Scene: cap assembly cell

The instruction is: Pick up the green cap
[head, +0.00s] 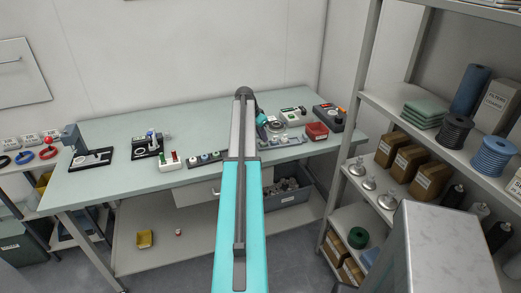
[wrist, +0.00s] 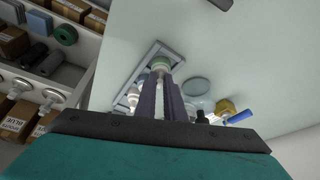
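In the wrist view my gripper (wrist: 162,80) reaches down over the table with its two dark fingers a little apart. A round piece with a green rim, apparently the green cap (wrist: 160,62), is just beyond the fingertips, on a grey tray (wrist: 135,79). The fingers cover part of it, and I cannot tell whether they touch it. A flat pale green disc (wrist: 197,86) lies to the right of the fingers. In the head view my arm hides much of this spot, and my gripper (head: 262,128) shows only partly beside the tray (head: 284,141).
Beside the gripper in the wrist view are a yellow piece (wrist: 224,106) and a blue rod (wrist: 239,117). In the head view a red bin (head: 317,131) and a block with buttons (head: 296,117) stand near. Shelving (head: 385,110) rises on the right.

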